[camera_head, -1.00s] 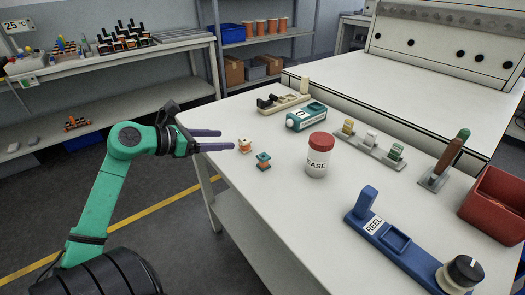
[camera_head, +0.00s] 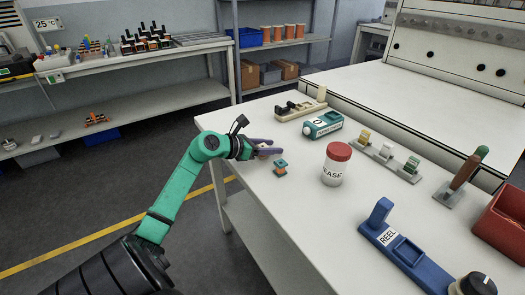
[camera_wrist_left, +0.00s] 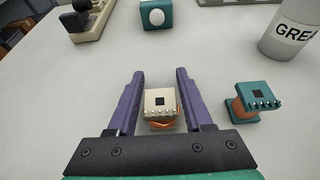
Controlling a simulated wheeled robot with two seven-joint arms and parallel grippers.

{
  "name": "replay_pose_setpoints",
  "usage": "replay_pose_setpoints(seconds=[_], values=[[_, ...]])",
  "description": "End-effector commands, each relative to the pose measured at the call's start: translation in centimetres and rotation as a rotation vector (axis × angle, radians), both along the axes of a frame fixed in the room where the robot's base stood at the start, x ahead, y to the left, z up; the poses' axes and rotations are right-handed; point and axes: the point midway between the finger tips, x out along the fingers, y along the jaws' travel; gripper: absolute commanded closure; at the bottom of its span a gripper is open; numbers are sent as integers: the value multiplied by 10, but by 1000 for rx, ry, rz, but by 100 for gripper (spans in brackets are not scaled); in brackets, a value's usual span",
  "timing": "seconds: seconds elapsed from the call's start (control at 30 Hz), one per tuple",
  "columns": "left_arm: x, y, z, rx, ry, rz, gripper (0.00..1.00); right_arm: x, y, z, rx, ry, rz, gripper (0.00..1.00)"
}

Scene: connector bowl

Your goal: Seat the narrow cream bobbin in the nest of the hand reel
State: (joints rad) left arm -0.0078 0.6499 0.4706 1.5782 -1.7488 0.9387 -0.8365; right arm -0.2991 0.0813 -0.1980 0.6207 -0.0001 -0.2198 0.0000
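The cream bobbin (camera_wrist_left: 161,105), with copper-coloured winding, stands on the table between the fingers of my left gripper (camera_wrist_left: 160,73). Narrow gaps appear on both sides of it in the left wrist view, so the gripper looks open around it. In the head view the left gripper (camera_head: 279,147) is low at the table's left part and the fingers partly hide the cream bobbin (camera_head: 265,151). The blue hand reel (camera_head: 376,232) lies at the right front, with an upright post, a REEL label, a square nest and a dark knob. The nest looks empty. My right gripper is not in view.
A teal bobbin (camera_head: 280,168) stands close to the right of the left gripper. A red-lidded grease jar (camera_head: 334,167) stands between there and the reel. A teal device (camera_head: 323,125), a bobbin rack (camera_head: 384,160), a brown-handled tool (camera_head: 464,172) and a red bin (camera_head: 503,226) stand farther off.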

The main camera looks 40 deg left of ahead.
Motion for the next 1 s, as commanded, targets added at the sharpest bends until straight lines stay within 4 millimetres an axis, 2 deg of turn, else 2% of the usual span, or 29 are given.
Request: replay_pose_setpoints(seconds=[0.03, 0.1, 0.4, 0.57, 0.67, 0.77, 0.9, 1.0], values=[[0, 0, 0, 0, 0, 0, 73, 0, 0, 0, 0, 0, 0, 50], [0, 0, 0, 0, 0, 0, 100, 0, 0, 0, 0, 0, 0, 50], [0, 0, 1, 1, 0, 0, 100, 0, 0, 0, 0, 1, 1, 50], [0, 0, 15, 3, -2, -2, 100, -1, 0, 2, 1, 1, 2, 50], [0, 0, 36, 6, -3, -2, 100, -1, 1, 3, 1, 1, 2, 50], [0, 1, 68, 10, -5, -1, 100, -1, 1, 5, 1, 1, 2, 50], [0, 1, 124, 11, -5, 0, 100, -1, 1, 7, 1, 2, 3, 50], [0, 1, 158, 8, -4, 1, 100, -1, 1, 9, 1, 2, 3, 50]])
